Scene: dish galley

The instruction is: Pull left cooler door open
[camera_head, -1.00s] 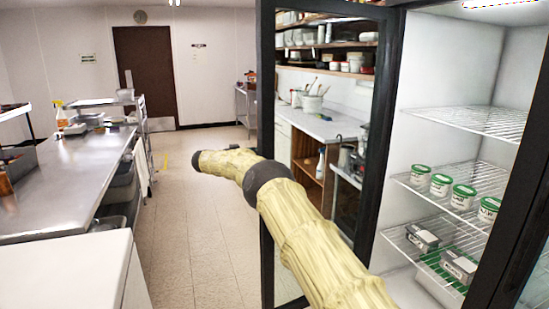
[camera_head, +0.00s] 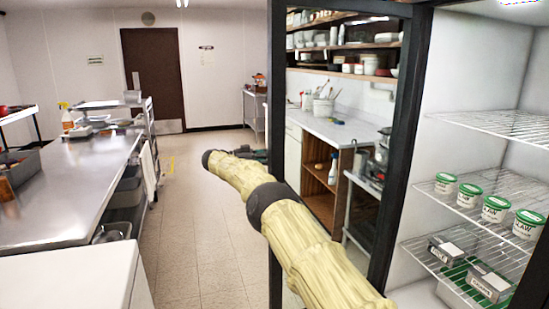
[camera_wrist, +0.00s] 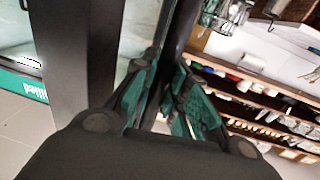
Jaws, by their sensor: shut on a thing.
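The cooler door (camera_head: 275,215) stands open in the head view, a black-framed glass panel projecting into the aisle. To its right the cooler interior (camera_head: 470,75) shows, with wire shelves. My arm crosses in front of the door. My gripper, at the wrist's far end in the head view, is mostly hidden there. In the wrist view my gripper (camera_wrist: 160,88) has its green-and-black fingers closed around a slim dark upright bar of the door (camera_wrist: 178,40). I cannot tell whether that bar is the handle or the frame edge.
A steel counter (camera_head: 75,190) runs along the left, with a white worktop (camera_head: 65,280) in front. The tiled aisle (camera_head: 195,220) between counter and door is clear. Green-lidded tubs (camera_head: 495,208) stand on a cooler shelf. A brown door (camera_head: 153,75) is at the back.

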